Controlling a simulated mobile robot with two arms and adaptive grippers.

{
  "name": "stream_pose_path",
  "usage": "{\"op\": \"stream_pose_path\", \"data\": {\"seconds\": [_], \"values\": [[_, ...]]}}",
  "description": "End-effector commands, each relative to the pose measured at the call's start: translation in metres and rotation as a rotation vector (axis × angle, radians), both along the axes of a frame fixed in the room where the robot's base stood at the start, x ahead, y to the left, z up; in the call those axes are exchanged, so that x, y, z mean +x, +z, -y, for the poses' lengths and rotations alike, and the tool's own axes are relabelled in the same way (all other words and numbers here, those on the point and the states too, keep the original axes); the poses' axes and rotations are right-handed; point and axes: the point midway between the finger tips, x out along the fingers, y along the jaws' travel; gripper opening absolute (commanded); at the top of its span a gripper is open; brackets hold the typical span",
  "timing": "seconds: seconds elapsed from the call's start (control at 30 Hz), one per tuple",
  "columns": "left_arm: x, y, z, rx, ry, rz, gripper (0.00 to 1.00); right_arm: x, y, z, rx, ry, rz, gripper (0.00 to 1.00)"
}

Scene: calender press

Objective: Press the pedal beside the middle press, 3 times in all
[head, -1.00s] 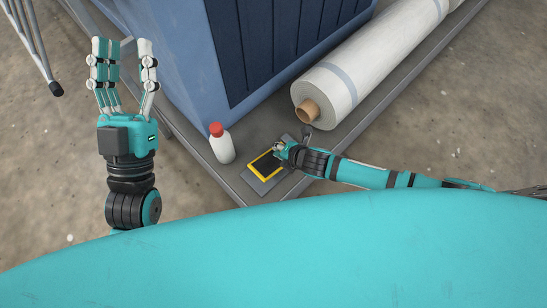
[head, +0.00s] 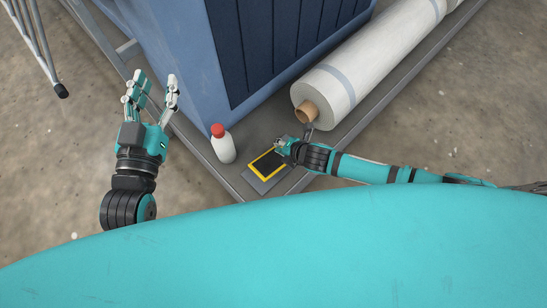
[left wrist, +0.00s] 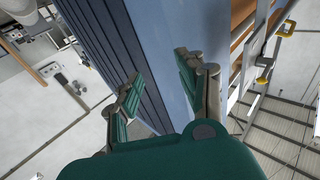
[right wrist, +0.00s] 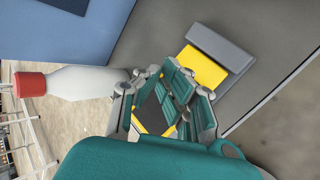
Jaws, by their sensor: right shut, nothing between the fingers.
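The pedal (head: 268,163), a black pad with a yellow border on a grey base, lies on the grey platform at the corner of the blue press (head: 180,60). My right gripper (head: 281,145) is shut and empty at the pedal's upper right edge. In the right wrist view, the fingers (right wrist: 172,98) hide part of the pedal (right wrist: 207,70); I cannot tell whether they touch it. My left gripper (head: 153,88) is open and empty, left of the press; its spread fingers also show in the left wrist view (left wrist: 160,75).
A white bottle with a red cap (head: 222,145) stands just left of the pedal; it shows in the right wrist view (right wrist: 75,83). A large white roll (head: 370,60) lies to the right. A metal leg frame (head: 38,45) stands at far left.

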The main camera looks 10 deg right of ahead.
Motion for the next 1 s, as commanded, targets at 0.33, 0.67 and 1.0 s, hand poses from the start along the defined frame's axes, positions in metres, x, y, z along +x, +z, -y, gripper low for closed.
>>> {"op": "stream_pose_path", "data": {"seconds": [0.33, 0.67, 1.0], "values": [[-0.004, -0.034, -0.006, 0.050, 0.013, -0.194, 0.40, 0.001, 0.009, 0.002, 0.000, 0.000, 0.000, 0.00], [-0.014, -0.066, -0.014, 0.094, 0.024, -0.375, 0.40, 0.003, 0.016, 0.004, 0.000, 0.000, 0.000, 0.00], [-0.020, -0.079, -0.017, 0.112, 0.028, -0.450, 0.40, 0.003, 0.017, 0.004, 0.000, 0.000, 0.000, 0.00]]}}
